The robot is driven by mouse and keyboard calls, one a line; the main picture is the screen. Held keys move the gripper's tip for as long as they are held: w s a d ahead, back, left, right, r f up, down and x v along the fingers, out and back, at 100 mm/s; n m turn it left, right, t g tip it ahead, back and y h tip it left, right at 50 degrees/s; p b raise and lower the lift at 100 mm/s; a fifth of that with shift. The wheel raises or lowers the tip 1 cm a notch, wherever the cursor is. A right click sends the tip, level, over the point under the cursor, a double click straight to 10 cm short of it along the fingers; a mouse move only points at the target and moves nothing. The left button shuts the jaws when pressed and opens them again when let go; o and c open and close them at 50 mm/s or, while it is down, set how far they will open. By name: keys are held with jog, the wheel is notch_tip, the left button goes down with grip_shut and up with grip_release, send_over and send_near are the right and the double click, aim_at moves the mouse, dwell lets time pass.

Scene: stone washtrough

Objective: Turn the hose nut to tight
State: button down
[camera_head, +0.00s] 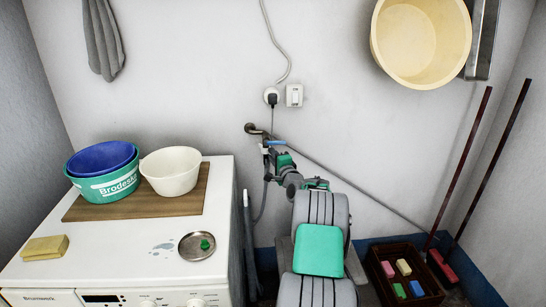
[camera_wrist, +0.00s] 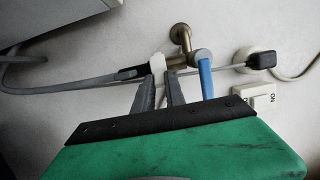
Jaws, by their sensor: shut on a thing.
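The brass tap (camera_head: 251,129) comes out of the back wall, and its blue lever (camera_head: 276,142) shows beside my gripper (camera_head: 268,152). In the wrist view the tap (camera_wrist: 180,38) is at the top centre, with the blue lever (camera_wrist: 206,78) hanging to the right of my fingers. The white hose nut (camera_wrist: 157,62) sits at the tap's outlet, where the grey hose (camera_wrist: 62,81) joins through a black end piece. My gripper (camera_wrist: 162,78) is shut on the nut, with a finger on either side. The nut's turn angle cannot be told.
A plugged socket (camera_head: 271,97) and a switch (camera_head: 294,95) are on the wall above the tap. The washing machine (camera_head: 221,185) stands left, bearing bowls (camera_head: 170,171), a sponge and a dish. A crate (camera_head: 382,256) and two long poles (camera_head: 462,160) are at the right.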

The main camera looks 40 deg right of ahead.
jog(key=d+n+y+b, duration=0.1)
jog(key=y, duration=0.1)
jog(key=n+y+b, duration=0.1)
jog(key=y, duration=0.1)
jog(key=d+n+t+y+b, duration=0.1)
jog(key=n+y, duration=0.1)
jog(key=shift+w+d+r+b, duration=0.2)
jog(key=shift+d+r+b, duration=0.1)
jog(key=shift+r+b, duration=0.1)
jog(key=shift+a+f+n+y, duration=0.2)
jog(key=shift+f+n+y, duration=0.1)
jog(key=shift+y, duration=0.2)
jog(key=c, duration=1.7)
grip_release()
jog(key=shift+s+a+r, duration=0.1)
jog(key=o, duration=0.3)
jog(key=shift+s+f, duration=0.1)
jog(key=shift+f, duration=0.1)
